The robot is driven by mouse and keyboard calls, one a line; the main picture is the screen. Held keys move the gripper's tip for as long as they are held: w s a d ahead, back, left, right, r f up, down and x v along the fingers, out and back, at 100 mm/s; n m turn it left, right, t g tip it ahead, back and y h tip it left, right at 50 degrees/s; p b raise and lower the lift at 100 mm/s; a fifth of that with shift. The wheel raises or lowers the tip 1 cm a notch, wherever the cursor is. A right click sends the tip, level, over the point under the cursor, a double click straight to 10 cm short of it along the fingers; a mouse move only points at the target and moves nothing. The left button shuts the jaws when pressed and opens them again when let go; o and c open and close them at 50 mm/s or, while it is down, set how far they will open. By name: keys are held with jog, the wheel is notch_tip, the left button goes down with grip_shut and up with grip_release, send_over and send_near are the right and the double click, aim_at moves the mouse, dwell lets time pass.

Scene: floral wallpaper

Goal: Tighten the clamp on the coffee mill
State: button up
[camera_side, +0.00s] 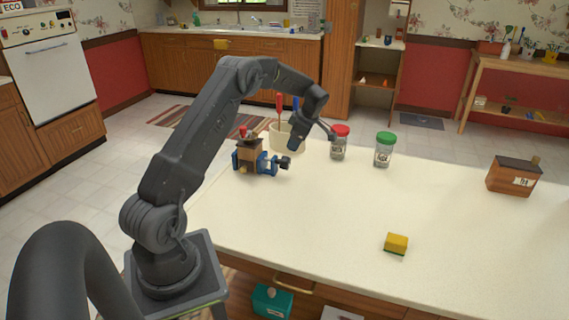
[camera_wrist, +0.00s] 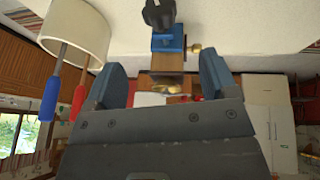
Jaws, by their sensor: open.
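The coffee mill (camera_side: 249,152) is a small wooden box with a red knob on top and a blue clamp (camera_side: 268,164) at its side. It stands upright at the left end of the white counter. The clamp's dark knob (camera_side: 284,162) points right. My gripper (camera_side: 296,141) is open, just above and right of that knob, apart from it as far as I can tell. In the wrist view the picture is upside down: my two fingers (camera_wrist: 162,64) stand apart, with the wooden mill (camera_wrist: 167,82) between them in the picture and the blue clamp (camera_wrist: 167,42) and black knob (camera_wrist: 158,14) beyond.
A cream holder (camera_side: 284,139) with red- and blue-handled tools stands close behind my gripper. A red-lidded jar (camera_side: 339,145) and a green-lidded jar (camera_side: 383,152) stand to the right. The middle counter is clear.

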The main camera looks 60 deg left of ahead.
aim_at(287, 158)
jog(key=x, duration=1.3)
jog(key=shift+a+f, duration=0.1)
jog(key=shift+f, duration=0.1)
jog(key=c, duration=0.9)
